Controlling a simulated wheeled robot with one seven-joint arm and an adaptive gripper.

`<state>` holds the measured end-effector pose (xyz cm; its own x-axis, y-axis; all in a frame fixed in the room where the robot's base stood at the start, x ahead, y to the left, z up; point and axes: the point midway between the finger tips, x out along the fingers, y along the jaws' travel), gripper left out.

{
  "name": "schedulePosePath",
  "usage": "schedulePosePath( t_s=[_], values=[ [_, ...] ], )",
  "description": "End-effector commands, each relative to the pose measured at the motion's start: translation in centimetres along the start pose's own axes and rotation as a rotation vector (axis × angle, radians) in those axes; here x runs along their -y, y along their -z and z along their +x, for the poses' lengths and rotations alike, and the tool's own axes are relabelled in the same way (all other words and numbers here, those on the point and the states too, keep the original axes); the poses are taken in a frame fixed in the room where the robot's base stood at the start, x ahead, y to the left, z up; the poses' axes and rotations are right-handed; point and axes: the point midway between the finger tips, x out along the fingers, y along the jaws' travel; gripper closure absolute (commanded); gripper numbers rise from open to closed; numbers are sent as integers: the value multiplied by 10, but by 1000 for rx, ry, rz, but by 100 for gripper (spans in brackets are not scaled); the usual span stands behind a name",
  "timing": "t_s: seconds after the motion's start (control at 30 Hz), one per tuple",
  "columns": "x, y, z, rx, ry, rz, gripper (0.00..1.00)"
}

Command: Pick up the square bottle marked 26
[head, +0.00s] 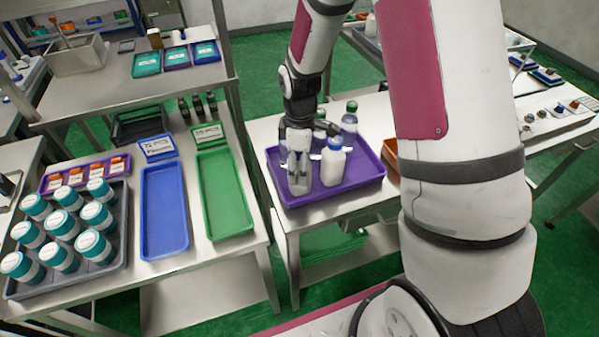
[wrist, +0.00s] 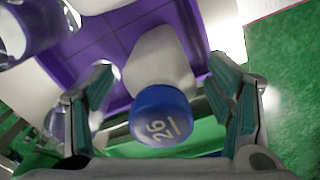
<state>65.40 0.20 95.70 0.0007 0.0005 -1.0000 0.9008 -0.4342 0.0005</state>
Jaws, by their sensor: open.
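In the wrist view, a bottle with a round blue cap marked 26 (wrist: 160,118) stands between the two fingers of my gripper (wrist: 160,72). Its pale body widens below the cap. The fingers are open, one on each side, with visible gaps to the cap. In the head view, my gripper (head: 302,158) points down over a pale bottle (head: 300,184) near the front left of the purple tray (head: 355,182). That bottle's cap is hidden by the gripper.
A white bottle with a blue cap (head: 333,165) stands close to the right of my gripper. A clear bottle with a dark green cap (head: 349,122) stands behind it. An orange tray (head: 391,150) lies to the right. Blue (head: 164,215) and green (head: 224,200) trays on the left table are empty.

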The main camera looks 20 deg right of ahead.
Motion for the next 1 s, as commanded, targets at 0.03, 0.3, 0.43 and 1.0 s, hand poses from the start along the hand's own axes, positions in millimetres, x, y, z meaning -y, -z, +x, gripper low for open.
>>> schedulePosePath(
  t_s=[0.03,0.3,0.43,1.0],
  values=[
    [0,0,0,0,0,0,33],
    [0,0,0,0,-1,0,88],
    [0,0,0,0,-1,0,88],
    [12,1,-38,1,1,-4,88]
  ],
)
